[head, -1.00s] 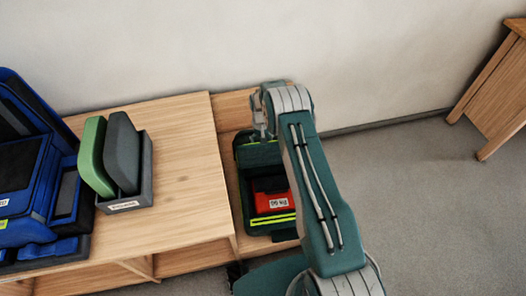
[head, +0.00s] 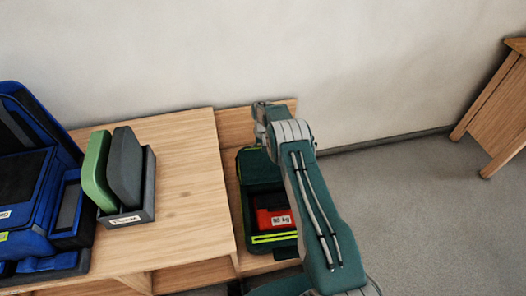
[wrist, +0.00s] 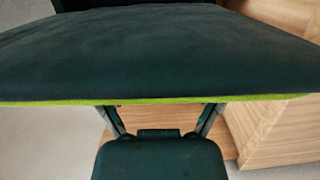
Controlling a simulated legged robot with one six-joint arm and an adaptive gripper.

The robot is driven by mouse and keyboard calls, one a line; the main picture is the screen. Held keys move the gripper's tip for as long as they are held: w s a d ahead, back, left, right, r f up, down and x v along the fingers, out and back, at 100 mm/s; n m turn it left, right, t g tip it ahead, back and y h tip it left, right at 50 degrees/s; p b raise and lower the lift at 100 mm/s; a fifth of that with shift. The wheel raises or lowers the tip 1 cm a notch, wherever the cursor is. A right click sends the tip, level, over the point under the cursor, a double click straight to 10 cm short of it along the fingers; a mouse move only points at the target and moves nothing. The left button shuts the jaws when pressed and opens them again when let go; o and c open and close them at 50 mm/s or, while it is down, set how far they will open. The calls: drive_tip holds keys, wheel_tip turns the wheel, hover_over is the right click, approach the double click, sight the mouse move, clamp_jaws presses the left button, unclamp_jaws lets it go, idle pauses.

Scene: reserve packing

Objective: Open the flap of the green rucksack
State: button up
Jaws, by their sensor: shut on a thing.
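The green rucksack (head: 274,238) sits on the low wooden shelf with its main compartment uncovered. A red case with a white label (head: 268,215) shows inside it. The dark green flap (head: 262,168) is at the rucksack's far side, lifted off the opening. The flap fills the upper wrist view (wrist: 160,60), with a lime-green trim along its edge. My gripper (wrist: 158,112) is shut on the flap at this edge; the fingertips are partly hidden by the flap. In the head view my arm hides the rucksack's right side.
A wooden bench (head: 190,190) stands left of the rucksack, higher than its shelf. On it are a grey holder (head: 135,218) with green and grey pads and a blue bag (head: 25,200). A wall is close behind; open floor lies right.

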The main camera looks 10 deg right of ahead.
drive_tip(key=shift+s+f, duration=0.1)
drive_tip(key=shift+f, duration=0.1)
drive_tip(key=o, duration=1.1)
drive_tip(key=shift+r, duration=0.2)
drive_tip(key=r, duration=0.3)
drive_tip(key=w+r, duration=0.1)
drive_tip(key=r, duration=0.7)
drive_tip(key=shift+w+d+r, duration=0.1)
drive_tip(key=shift+w+r, duration=0.15)
drive_tip(key=shift+w, duration=0.15)
